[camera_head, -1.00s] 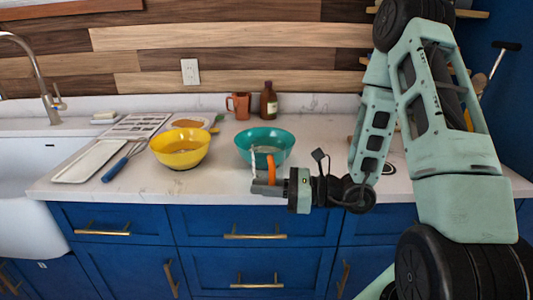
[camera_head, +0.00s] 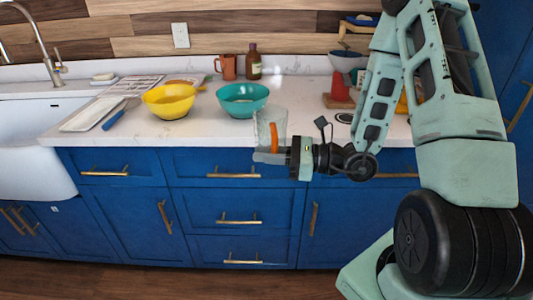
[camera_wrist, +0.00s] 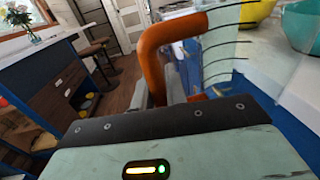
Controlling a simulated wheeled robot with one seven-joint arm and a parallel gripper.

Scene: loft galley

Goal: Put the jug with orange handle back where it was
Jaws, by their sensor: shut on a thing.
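The jug with orange handle (camera_head: 264,124) is a clear jug held upright at the front edge of the counter, in front of the teal bowl. My gripper (camera_head: 270,157) is shut on its orange handle. In the wrist view the orange handle (camera_wrist: 152,62) rises between the jaws, and the clear wall with dark measuring lines (camera_wrist: 222,45) is beside it. The jug's base is partly hidden by the gripper, and I cannot tell whether it touches the counter.
On the counter (camera_head: 205,133) stand a yellow bowl (camera_head: 168,101), a teal bowl (camera_head: 242,100), an orange-brown mug (camera_head: 228,67) and a brown bottle (camera_head: 254,63). A white tray (camera_head: 92,114) lies left. A red cone-shaped thing (camera_head: 340,88) stands right. Bare counter lies left of the jug.

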